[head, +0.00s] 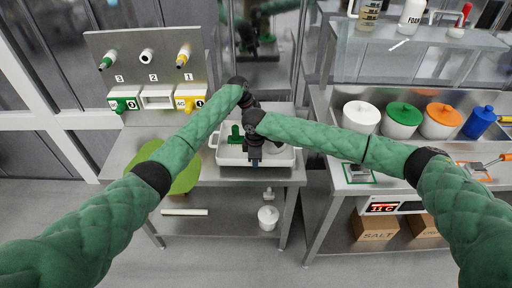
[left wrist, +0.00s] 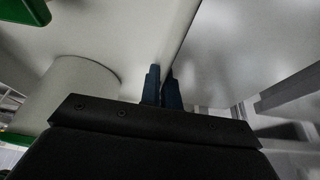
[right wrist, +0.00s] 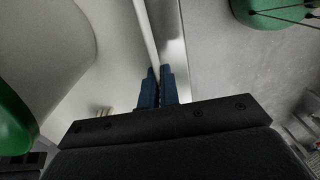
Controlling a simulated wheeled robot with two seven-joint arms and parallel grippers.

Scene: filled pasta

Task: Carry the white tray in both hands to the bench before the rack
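The white tray (head: 228,158) is at the steel bench (head: 205,172) in the head view; whether it rests there or hangs just above cannot be told. A green piece (head: 235,135) and a pale round container, partly hidden by my arms, are in it. My right gripper (head: 255,162) points down at the tray's near side. In the right wrist view its blue fingers (right wrist: 157,85) are closed around the thin tray wall. In the left wrist view my left gripper's fingers (left wrist: 162,88) also pinch a tray wall, beside a white cylinder (left wrist: 75,90). The left fingertips are hidden in the head view.
A grey panel (head: 125,55) with numbered couplings stands behind the bench at left. At right, another steel bench holds lidded pots (head: 402,118) and a blue bottle (head: 479,122). Floor shows in front.

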